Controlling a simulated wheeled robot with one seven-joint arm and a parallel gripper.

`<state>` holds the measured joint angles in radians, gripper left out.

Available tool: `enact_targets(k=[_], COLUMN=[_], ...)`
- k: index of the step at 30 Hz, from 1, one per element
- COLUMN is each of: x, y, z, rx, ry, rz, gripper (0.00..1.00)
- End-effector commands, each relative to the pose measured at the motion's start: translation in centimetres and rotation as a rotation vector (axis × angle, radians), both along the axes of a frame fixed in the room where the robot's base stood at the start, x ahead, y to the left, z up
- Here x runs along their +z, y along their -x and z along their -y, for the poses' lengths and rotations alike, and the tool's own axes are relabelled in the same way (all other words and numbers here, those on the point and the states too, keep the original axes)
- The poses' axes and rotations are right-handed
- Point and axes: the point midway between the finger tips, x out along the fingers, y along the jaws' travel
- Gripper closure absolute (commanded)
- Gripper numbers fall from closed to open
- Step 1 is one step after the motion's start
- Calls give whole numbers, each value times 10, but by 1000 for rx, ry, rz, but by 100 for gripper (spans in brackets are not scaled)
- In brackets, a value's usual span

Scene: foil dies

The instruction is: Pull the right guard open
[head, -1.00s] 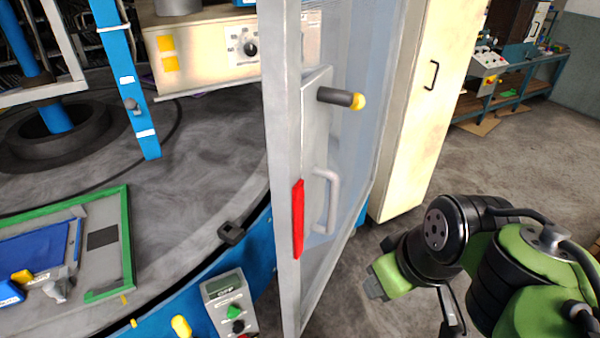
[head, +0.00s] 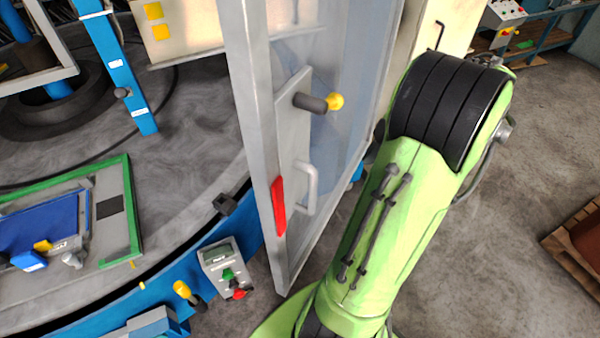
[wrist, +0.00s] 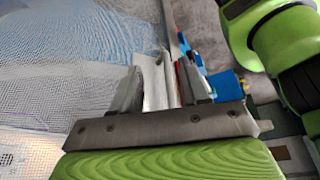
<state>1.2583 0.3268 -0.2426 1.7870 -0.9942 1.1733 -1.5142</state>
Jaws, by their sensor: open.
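The right guard is a clear panel in a grey frame (head: 254,130), standing upright in the middle of the head view. It bears a pale U-shaped handle (head: 311,188), a red strip (head: 279,206) and a dark peg with a yellow knob (head: 335,101). In the wrist view, my gripper (wrist: 163,88) is open. A pale grey-white part (wrist: 154,82) shows between its fingers; I cannot tell whether it is the handle or its plate, or whether the fingers touch it. The guard's see-through panel (wrist: 60,60) fills the left.
A round table with a blue rim (head: 160,285) lies left of the guard. A control box (head: 225,268) with green and red buttons stands at its edge. A cream cabinet (head: 435,25) is behind my arm. Floor is open at right, with a pallet (head: 575,240) there.

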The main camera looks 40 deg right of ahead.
Motion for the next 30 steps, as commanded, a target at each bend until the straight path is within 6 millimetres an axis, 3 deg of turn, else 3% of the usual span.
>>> enact_targets(k=[13,18,21,30], x=[-2,-37,-46,-49], y=[-67,-74,-77,-78], z=[-90,-100,-103,-104], rx=[5,-1,-2,-2], ry=[1,-3,-1,2], rz=[-1,-2,-2,-1], gripper=[56,56,56,56])
